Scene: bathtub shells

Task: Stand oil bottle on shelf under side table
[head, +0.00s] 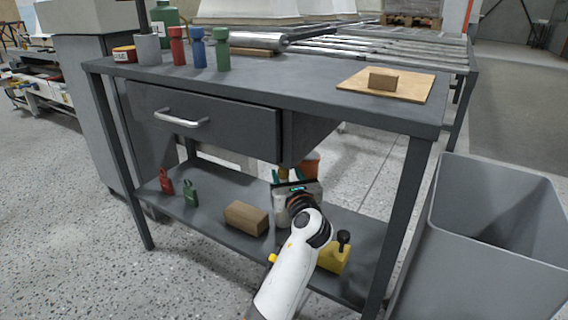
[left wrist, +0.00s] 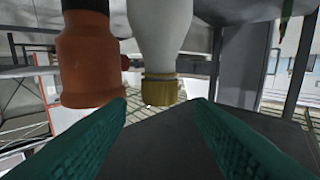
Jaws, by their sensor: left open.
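A white bottle with a yellow cap (left wrist: 160,60), which I take for the oil bottle, is upside down in the left wrist view.
An orange container (left wrist: 88,60) stands close beside the bottle. The shelf also holds a red bottle (head: 166,182), a green bottle (head: 190,192), a wooden block (head: 246,218) and a yellow item (head: 333,258). The drawer (head: 205,118) hangs above; a grey bin (head: 480,230) stands right.

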